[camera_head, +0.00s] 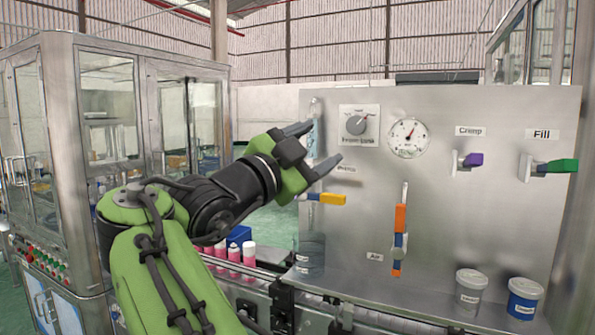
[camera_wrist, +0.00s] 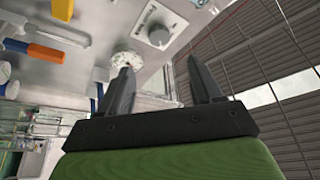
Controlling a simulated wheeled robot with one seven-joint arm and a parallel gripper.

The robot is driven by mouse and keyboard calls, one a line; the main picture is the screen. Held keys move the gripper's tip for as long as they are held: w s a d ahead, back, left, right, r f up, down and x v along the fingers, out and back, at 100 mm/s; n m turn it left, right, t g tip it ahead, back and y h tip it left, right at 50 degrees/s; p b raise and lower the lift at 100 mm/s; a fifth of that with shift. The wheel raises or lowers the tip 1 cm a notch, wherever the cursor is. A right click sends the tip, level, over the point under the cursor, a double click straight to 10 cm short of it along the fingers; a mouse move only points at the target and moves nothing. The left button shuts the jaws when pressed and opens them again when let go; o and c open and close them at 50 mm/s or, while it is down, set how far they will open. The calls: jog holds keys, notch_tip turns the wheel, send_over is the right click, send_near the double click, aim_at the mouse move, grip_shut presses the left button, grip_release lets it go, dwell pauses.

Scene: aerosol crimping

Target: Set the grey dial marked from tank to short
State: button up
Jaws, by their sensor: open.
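The grey dial (camera_head: 356,124) sits on a white plate at the upper left of the steel panel in the head view. Its plate has small lettering along the bottom, and the pointer appears turned toward the upper right; the position names are too small to read. The dial also shows in the wrist view (camera_wrist: 158,36), near the top centre beyond the fingers. My gripper (camera_head: 318,147) is open and empty, left of the dial and slightly lower, apart from it. Its two dark fingers (camera_wrist: 160,88) point toward the panel in the wrist view.
A round gauge (camera_head: 408,138) is right of the dial. A yellow-handled valve (camera_head: 332,199) and an orange-handled valve (camera_head: 400,218) are below. Purple (camera_head: 473,160) and green (camera_head: 562,166) handles project at right. Two tubs (camera_head: 470,292) stand low right. Pink cans (camera_head: 249,254) line the conveyor.

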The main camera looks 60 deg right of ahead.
jog(key=b+v, duration=0.4)
jog(key=shift+a+f, duration=0.25)
dwell(0.6)
